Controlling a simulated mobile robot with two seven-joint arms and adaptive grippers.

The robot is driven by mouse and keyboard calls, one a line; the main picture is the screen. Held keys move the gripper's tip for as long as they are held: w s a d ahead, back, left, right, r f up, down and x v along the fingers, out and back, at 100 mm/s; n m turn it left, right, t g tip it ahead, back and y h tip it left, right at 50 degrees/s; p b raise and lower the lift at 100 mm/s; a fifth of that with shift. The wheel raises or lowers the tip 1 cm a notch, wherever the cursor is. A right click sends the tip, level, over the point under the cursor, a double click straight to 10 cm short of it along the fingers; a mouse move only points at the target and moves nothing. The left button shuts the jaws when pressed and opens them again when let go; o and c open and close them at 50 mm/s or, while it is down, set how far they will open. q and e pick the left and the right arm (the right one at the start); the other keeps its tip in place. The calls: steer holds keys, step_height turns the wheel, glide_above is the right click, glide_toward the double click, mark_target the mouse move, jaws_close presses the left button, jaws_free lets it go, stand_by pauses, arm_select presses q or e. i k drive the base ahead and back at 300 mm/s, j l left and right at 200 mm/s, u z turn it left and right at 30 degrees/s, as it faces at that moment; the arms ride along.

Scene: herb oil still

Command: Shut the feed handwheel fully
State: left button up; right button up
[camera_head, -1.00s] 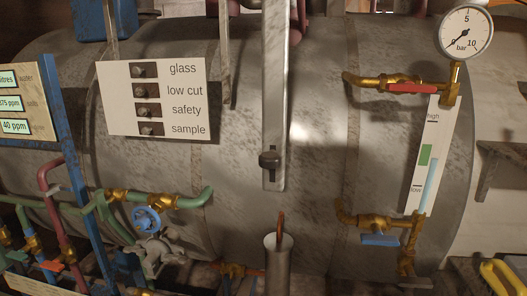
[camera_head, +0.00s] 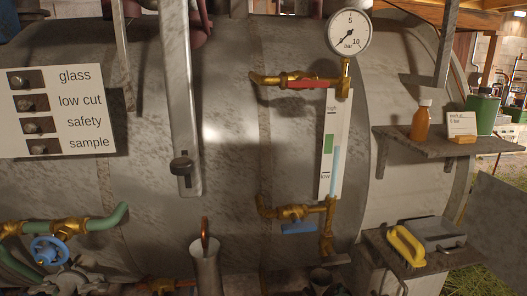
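A small blue handwheel (camera_head: 49,250) sits on a brass valve at the lower left, on a green pipe (camera_head: 103,222) in front of the large grey tank. No label on it can be read, so I cannot tell whether it is the feed handwheel or how far shut it is. Neither of my grippers shows in the head view.
The grey tank (camera_head: 232,85) fills the middle. A pressure gauge (camera_head: 349,34) tops the sight glass with a red lever (camera_head: 313,84) and a blue lever (camera_head: 299,228). Shelves at right hold bottles and a yellow-handled brush (camera_head: 407,245). A metal cup (camera_head: 205,268) stands low at centre.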

mark_target(45, 258)
steer(key=u, duration=1.45)
